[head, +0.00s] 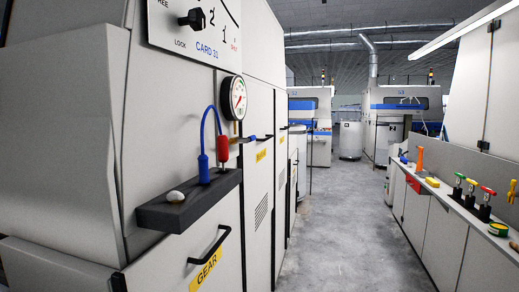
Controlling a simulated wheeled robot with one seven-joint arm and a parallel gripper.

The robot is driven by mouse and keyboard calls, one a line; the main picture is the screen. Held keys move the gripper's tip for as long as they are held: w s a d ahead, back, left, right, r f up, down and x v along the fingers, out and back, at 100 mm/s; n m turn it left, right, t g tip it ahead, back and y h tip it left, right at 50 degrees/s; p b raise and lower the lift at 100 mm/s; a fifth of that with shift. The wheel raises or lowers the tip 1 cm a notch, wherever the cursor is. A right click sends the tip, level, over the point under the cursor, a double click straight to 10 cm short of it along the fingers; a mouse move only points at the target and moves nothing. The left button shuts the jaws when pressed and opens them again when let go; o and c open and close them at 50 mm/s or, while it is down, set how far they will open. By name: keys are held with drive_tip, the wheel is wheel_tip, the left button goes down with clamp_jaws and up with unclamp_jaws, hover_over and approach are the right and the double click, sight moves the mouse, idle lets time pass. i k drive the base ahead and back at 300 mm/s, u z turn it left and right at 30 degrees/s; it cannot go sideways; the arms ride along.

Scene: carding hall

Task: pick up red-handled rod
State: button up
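Several small coloured-handled pieces stand in dark blocks on the right-hand ledge. One has a red handle (487,190) lying crosswise on top of a dark upright, and a similar one with a green handle (460,176) and one with a yellow handle (471,182) stand just behind it. On the left machine, a red cylindrical piece (222,148) is upright below the gauge, with a thin rod running right from near it. I cannot tell for certain which of these is the red-handled rod. My gripper is not in view.
A black handle (209,246) sticks out below. The right ledge also holds an orange piece (419,160) and a yellow block (432,182). The grey aisle floor (335,220) is clear.

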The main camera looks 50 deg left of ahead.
sight(222, 141)
drive_tip(key=z, duration=0.05)
drive_tip(key=i, duration=1.5)
drive_tip(key=u, duration=2.55)
